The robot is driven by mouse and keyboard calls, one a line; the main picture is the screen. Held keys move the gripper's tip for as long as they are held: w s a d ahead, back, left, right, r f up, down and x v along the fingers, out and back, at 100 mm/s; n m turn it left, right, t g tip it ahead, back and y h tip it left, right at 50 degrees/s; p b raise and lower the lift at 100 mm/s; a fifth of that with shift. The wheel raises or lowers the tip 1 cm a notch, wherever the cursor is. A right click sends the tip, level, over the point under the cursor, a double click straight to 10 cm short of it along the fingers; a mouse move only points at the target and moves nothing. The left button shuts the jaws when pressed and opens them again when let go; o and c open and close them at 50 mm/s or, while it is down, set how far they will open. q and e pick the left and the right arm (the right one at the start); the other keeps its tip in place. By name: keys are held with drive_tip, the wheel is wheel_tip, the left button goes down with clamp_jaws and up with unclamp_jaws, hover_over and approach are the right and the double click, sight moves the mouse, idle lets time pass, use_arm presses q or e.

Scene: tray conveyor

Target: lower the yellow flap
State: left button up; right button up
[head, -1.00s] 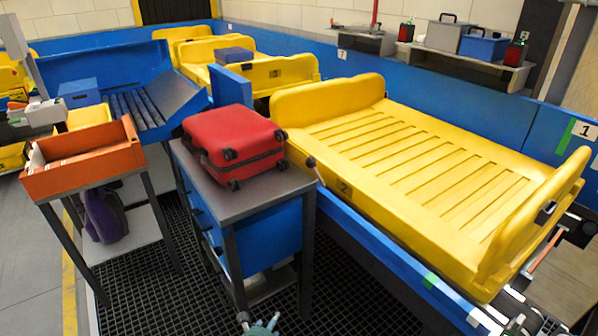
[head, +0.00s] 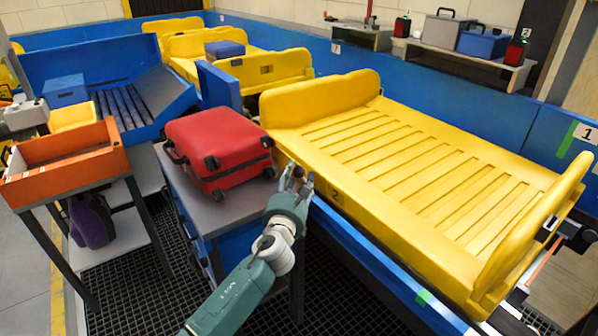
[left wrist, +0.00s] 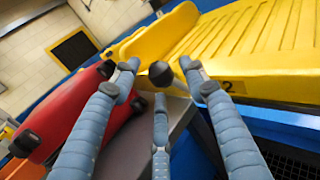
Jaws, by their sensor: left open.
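The yellow tray bed (head: 410,185) lies along the blue rail, with a raised yellow end panel (head: 320,97) at its left end and another (head: 530,235) at its right end. I cannot tell which part is the flap. My left gripper (head: 297,178) is open at the bed's near left side, beside the red suitcase. In the left wrist view a dark round knob (left wrist: 160,73) shows between the spread fingers, and I cannot tell whether they touch it. The yellow bed (left wrist: 245,45) is behind it. The knob's lever is mostly hidden. My right gripper is not in view.
The red suitcase (head: 215,148) lies on a grey-topped table (head: 215,214) just left of my left gripper. An orange bin (head: 65,165) stands on a stand at the left. Several more yellow trays are at the back. A shelf with cases is at the back right.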

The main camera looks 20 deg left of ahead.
use_arm(q)
drive_tip(key=shift+w+a, duration=0.2)
drive_tip(key=shift+w, duration=1.4)
drive_tip(key=shift+r, duration=0.1)
clamp_jaws()
